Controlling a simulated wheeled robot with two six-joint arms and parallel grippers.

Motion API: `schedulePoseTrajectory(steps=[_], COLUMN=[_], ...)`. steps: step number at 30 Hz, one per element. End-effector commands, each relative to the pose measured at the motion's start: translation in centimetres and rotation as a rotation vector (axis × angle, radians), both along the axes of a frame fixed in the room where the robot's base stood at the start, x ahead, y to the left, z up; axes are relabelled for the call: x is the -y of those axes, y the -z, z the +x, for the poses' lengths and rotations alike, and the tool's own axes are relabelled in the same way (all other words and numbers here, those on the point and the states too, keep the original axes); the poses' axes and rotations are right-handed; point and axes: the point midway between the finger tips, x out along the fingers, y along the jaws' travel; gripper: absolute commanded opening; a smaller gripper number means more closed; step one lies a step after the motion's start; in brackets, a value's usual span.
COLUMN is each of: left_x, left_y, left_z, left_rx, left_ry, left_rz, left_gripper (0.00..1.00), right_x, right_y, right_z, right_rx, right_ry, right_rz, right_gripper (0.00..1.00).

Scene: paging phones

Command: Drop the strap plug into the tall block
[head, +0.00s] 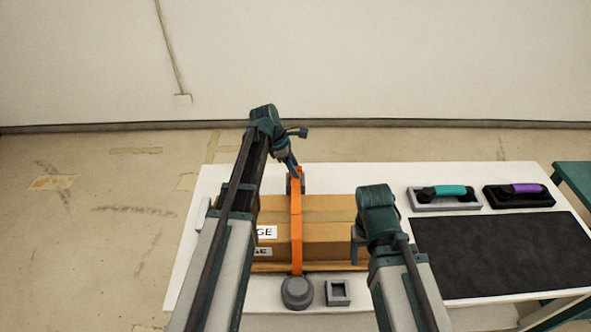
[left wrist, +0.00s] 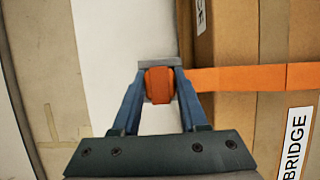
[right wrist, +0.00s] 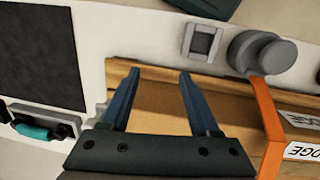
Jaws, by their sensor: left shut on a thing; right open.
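My left gripper (head: 294,171) is shut on the orange end of the strap, the strap plug (left wrist: 158,85), at the far side of the cardboard box. A grey block (left wrist: 172,62) shows directly behind the plug in the left wrist view; it is probably the tall block, mostly hidden. I cannot tell whether the plug is inside it or above it. The orange strap (head: 296,232) runs over the box to a round grey knob (head: 297,291) at the near side. My right gripper (right wrist: 160,76) is open and empty by the box's right end.
The cardboard box (head: 328,232) lies on a white table (head: 395,180). A grey square block with a hollow (head: 338,292) stands beside the knob. A teal handset (head: 449,190), a purple handset (head: 526,189) and a dark mat (head: 500,250) lie to the right.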

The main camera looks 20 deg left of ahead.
Motion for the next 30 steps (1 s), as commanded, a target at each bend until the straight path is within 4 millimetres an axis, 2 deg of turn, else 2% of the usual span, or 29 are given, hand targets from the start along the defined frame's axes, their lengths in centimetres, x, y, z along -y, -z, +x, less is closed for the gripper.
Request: schedulePoseTrajectory(steps=[29,30], left_x=[0.0,0.0], left_y=[1.3,1.2], left_z=[0.0,0.0], left_rx=[0.0,0.0], left_ry=[0.0,0.0], left_rz=[0.0,0.0], left_gripper=[0.0,0.48], right_x=[0.0,0.0], right_y=[1.3,1.2], right_z=[0.0,0.0], right_rx=[0.0,0.0], right_ry=[0.0,0.0], right_rz=[0.0,0.0], right_gripper=[0.62,0.62])
